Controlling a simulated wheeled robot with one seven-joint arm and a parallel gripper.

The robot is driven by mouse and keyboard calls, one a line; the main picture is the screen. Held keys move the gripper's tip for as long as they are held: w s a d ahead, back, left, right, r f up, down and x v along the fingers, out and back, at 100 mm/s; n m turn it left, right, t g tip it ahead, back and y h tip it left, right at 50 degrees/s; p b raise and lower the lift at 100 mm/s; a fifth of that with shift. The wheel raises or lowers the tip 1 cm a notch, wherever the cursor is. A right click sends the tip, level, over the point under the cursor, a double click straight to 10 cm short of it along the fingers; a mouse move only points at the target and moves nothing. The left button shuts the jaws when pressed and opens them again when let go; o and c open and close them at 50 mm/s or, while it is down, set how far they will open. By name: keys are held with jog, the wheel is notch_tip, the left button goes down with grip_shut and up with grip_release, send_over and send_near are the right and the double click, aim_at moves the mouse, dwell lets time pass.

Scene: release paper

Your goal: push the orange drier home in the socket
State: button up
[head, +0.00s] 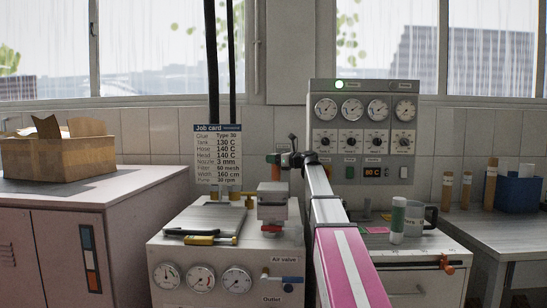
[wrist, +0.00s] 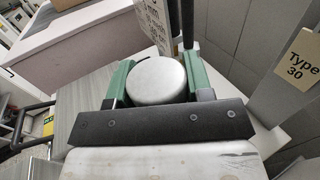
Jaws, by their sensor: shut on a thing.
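My gripper (head: 283,159) is at the end of my arm, above the grey machine on the cabinet. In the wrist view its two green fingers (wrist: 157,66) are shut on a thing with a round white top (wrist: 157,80). In the head view a small orange part (head: 277,174) shows just under the green finger; it looks like the orange drier, mostly hidden by the gripper. The grey block of the machine (head: 272,205) is below it and seems to hold the socket. I cannot see the socket opening, nor whether the drier is in it.
A job card (head: 217,150) stands behind the cabinet (head: 190,250). A control panel (head: 364,130) is on the wall. A green and white tube (head: 398,222) and a grey mug (head: 420,215) stand at right.

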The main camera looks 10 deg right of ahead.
send_over(273, 179)
jog(key=w, duration=0.2)
jog(key=shift+w+d+f, duration=0.1)
jog(key=shift+d+f, duration=0.05)
jog(key=shift+f, duration=0.9)
jog(key=shift+w+d+f, duration=0.1)
jog(key=shift+d+f, duration=0.05)
jog(key=shift+f, duration=3.65)
jog(key=o, duration=1.4)
jog(key=shift+r, duration=0.1)
